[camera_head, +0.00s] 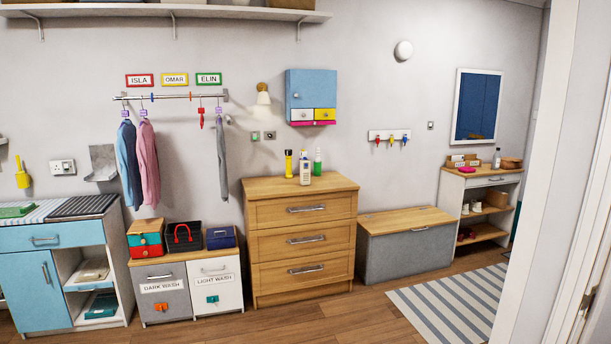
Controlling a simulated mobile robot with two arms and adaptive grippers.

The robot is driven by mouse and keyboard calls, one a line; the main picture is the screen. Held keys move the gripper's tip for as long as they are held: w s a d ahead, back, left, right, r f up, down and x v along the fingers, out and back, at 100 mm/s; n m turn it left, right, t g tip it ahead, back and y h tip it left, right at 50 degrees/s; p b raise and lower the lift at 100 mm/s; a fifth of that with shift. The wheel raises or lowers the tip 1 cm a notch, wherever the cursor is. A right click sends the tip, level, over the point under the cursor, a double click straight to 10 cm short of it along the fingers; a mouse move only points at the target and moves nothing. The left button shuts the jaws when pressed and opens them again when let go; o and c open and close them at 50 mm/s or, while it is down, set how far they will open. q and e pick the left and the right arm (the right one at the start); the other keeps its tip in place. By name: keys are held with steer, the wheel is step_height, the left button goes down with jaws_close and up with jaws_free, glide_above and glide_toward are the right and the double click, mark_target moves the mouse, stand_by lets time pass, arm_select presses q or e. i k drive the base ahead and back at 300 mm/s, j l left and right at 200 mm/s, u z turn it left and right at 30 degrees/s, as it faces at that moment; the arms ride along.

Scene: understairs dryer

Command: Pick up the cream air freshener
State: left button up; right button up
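A pale cream or white bottle-like container (305,168) with a dark label stands upright on the wooden chest of drawers (304,243). It may be the cream air freshener, but it is too small for me to be sure. A yellow and black item (288,163) stands just to its left, and a green-topped bottle (317,163) stands just to its right and a little behind. Neither of my grippers shows in the head view.
A grey bench with a wooden lid (405,248) stands right of the chest. Left of it, a laundry cabinet (188,288) holds boxes and a black basket (184,237). A striped rug (455,305) lies at right. Wooden floor before the chest is clear. A white door frame (545,180) borders the right.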

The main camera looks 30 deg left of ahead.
mark_target(304, 171)
steer(key=i+j+u, duration=0.1)
steer(key=i+j, duration=0.5)
steer(key=i+j+u, duration=0.15)
steer(key=i+j, duration=0.45)
steer(key=j, duration=0.2)
steer(key=i+j+u, duration=0.1)
steer(key=i+j, duration=0.5)
steer(key=i+j+u, duration=0.1)
steer(key=i+j, duration=0.4)
steer(key=i, duration=0.25)
steer(key=i+j+u, duration=0.15)
steer(key=i+j, duration=0.35)
steer(key=i, duration=0.2)
steer(key=i+l+u, duration=0.4)
steer(key=i+l, duration=0.3)
steer(key=i+l+u, duration=0.4)
steer(key=i+l, duration=0.15)
steer(key=l, duration=0.3)
steer(key=i+l+u, duration=0.2)
steer(key=l, duration=0.3)
